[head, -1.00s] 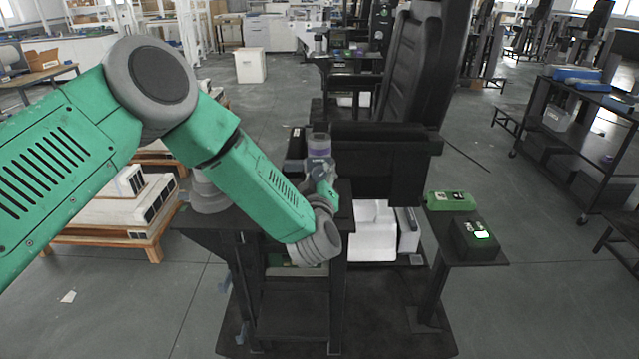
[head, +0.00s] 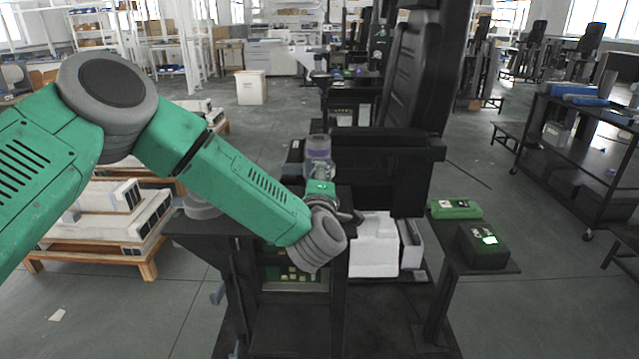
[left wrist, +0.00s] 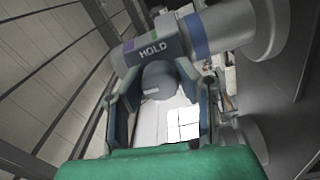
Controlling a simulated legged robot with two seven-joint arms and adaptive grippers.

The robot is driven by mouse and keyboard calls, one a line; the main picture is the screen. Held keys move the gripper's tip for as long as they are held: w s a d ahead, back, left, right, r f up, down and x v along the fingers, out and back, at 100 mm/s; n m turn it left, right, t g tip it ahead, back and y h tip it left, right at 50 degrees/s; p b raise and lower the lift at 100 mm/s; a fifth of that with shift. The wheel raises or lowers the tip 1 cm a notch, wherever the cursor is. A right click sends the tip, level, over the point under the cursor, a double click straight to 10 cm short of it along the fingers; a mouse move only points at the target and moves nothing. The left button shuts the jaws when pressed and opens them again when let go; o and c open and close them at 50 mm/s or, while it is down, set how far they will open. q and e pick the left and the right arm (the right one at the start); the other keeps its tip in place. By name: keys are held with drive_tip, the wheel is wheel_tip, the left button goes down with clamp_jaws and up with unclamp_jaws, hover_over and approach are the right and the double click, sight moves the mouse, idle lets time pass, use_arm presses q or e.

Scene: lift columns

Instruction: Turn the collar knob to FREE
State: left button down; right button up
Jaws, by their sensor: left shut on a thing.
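The collar knob (left wrist: 160,80) is a dark grey rounded knob on the side of the collar. The collar (left wrist: 153,50) is a grey band lettered HOLD, with a purple band to its left and a blue band to its right. In the head view the collar (head: 318,146) shows purple and grey on a short column behind my left wrist. My left gripper (left wrist: 158,84) has one finger on each side of the knob and is shut on it. In the head view the gripper (head: 322,188) is small and partly hidden. My right gripper is not in view.
A wooden pallet (head: 95,255) lies at left.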

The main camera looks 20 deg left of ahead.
use_arm(q)
drive_tip(key=shift+n, duration=0.3)
drive_tip(key=c, duration=1.2)
unclamp_jaws()
drive_tip(key=shift+a, duration=0.1)
drive_tip(key=v, duration=1.2)
drive_tip(key=shift+f, duration=0.2)
